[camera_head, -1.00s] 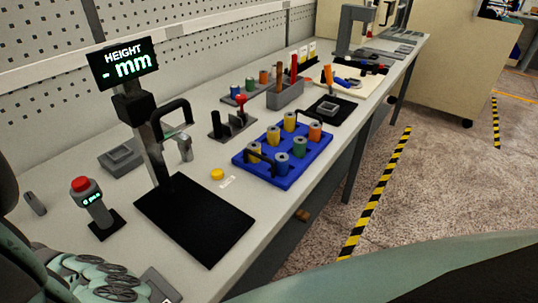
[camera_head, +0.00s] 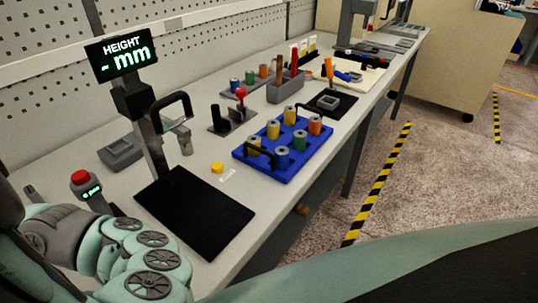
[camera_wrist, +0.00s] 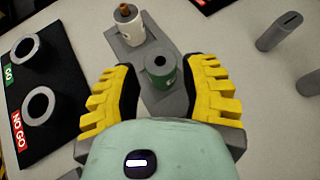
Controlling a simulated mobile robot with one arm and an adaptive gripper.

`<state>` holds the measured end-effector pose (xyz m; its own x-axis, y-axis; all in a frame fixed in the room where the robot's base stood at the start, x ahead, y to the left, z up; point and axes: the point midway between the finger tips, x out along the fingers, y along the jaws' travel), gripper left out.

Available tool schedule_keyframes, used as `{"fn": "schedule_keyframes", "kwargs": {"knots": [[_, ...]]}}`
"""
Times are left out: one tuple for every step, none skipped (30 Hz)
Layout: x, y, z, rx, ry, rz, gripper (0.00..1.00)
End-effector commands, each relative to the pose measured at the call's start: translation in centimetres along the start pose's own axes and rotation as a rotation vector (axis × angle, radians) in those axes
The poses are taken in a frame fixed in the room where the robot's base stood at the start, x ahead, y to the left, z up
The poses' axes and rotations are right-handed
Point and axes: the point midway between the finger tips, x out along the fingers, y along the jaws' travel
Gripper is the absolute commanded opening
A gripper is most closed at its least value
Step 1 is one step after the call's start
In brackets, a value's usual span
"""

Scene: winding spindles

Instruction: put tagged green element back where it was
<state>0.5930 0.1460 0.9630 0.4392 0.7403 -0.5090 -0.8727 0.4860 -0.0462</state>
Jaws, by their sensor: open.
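A green spool-like element (camera_wrist: 160,72) with a grey top and a dark centre hole shows in the wrist view, on a grey stand (camera_wrist: 160,103). A small pale mark shows on its side; I cannot tell if it is a tag. My gripper (camera_wrist: 158,66) is open, its yellow fingers on either side of the element, with no clear contact. In the head view a green element (camera_head: 299,141) stands in the blue tray (camera_head: 272,177) among yellow, orange and blue ones. Another green one (camera_head: 250,86) stands in the rack behind. My gripper's fingers are not visible there.
In the wrist view, a white cylinder (camera_wrist: 130,30) with a copper-coloured top stands just behind. A black GO/NO GO plate (camera_wrist: 63,78) with two rings lies left; grey posts (camera_wrist: 278,32) stand right. The head view shows the height gauge (camera_head: 133,100) and red-button device (camera_head: 85,188).

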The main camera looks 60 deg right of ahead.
Motion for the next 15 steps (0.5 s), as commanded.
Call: {"fn": "schedule_keyframes", "kwargs": {"knots": [[-0.9,-0.2,-0.2,0.002,0.002,-0.007,0.44],[-1.3,-0.1,-0.2,0.002,0.003,-0.006,0.44],[-1.8,0.0,-0.2,0.002,0.005,-0.004,0.44],[-2.2,-0.1,-0.1,0.003,0.002,-0.004,0.44],[-2.5,-0.1,-0.1,0.003,0.001,-0.006,0.44],[-2.9,-0.2,-0.1,0.004,0.001,-0.006,0.44],[-3.2,-0.2,-0.1,0.004,0.001,-0.007,0.44],[-3.5,-0.2,-0.1,0.004,0.001,-0.007,0.44],[-3.7,-0.2,-0.1,0.004,0.001,-0.006,0.44],[-3.9,-0.1,-0.1,0.003,0.001,-0.006,0.44],[-4.1,-0.1,-0.1,0.003,0.001,-0.005,0.44],[-4.2,-0.1,-0.1,0.003,0.000,-0.004,0.44],[-4.3,-0.1,-0.1,0.003,0.000,-0.004,0.44],[-4.4,-0.1,-0.1,0.003,0.000,-0.004,0.44],[-4.5,0.0,-0.1,0.003,0.000,-0.003,0.44]]}}
